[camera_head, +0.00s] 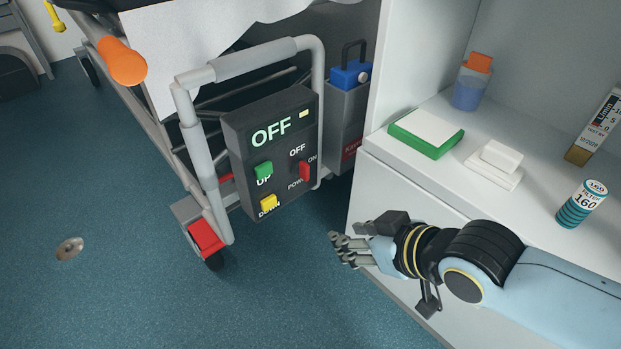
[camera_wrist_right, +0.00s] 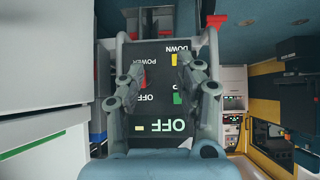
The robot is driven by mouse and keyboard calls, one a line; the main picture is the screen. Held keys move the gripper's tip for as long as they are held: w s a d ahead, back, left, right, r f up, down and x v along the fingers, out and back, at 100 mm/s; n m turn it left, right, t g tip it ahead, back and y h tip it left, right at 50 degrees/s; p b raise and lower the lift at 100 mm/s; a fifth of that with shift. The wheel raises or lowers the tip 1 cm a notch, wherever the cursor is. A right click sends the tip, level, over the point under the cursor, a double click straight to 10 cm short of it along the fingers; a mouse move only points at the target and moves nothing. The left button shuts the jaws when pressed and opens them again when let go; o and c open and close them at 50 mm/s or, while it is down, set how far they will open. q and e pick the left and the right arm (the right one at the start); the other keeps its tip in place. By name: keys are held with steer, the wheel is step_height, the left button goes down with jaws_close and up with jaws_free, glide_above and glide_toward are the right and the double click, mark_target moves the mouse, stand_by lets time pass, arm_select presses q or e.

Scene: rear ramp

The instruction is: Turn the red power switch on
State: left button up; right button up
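The red power switch (camera_head: 304,170) is on the right of a dark control panel (camera_head: 240,165), between the labels OFF, ON and POWER. The panel's display reads OFF. A green UP button (camera_head: 263,170) and a yellow DOWN button (camera_head: 268,203) are beside the switch. My right gripper (camera_head: 337,250) is to the right of and below the panel in the head view, apart from it. In the right wrist view its fingers (camera_wrist_right: 160,75) are spread and empty, with the panel upside down behind them. One finger partly covers the switch area there. My left gripper is not in view.
The panel hangs on a grey tubular frame (camera_head: 270,58) of a wheeled stretcher. A white counter (camera_head: 470,200) at the right holds a green-and-white box (camera_head: 427,132), a filter can (camera_head: 582,204) and a blue bottle (camera_head: 472,82). Blue floor (camera_head: 290,290) in front is clear.

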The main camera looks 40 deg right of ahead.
mark_target(308, 175)
steer(key=w+d+f+t+b, duration=0.1)
steer(key=w+t, duration=0.1)
steer(key=w, duration=0.3)
steer(key=w+d+t+b, duration=0.1)
steer(key=w+t, duration=0.2)
steer(key=w, duration=0.2)
steer(key=w+d+f+t+b, duration=0.1)
steer(key=w+d+t, duration=0.1)
steer(key=w, duration=0.4)
steer(key=shift+f+t+y, duration=0.35)
steer(key=shift+t+y, duration=0.05)
steer(key=shift+t, duration=0.2)
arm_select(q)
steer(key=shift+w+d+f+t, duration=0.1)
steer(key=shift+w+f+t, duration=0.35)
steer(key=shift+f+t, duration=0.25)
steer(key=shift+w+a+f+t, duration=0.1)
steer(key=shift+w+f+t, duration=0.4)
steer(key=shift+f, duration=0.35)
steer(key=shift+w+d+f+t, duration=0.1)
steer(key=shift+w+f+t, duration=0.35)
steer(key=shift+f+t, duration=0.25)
arm_select(e)
steer(key=shift+w+r, duration=0.15)
steer(key=shift+w, duration=0.35)
jaws_close()
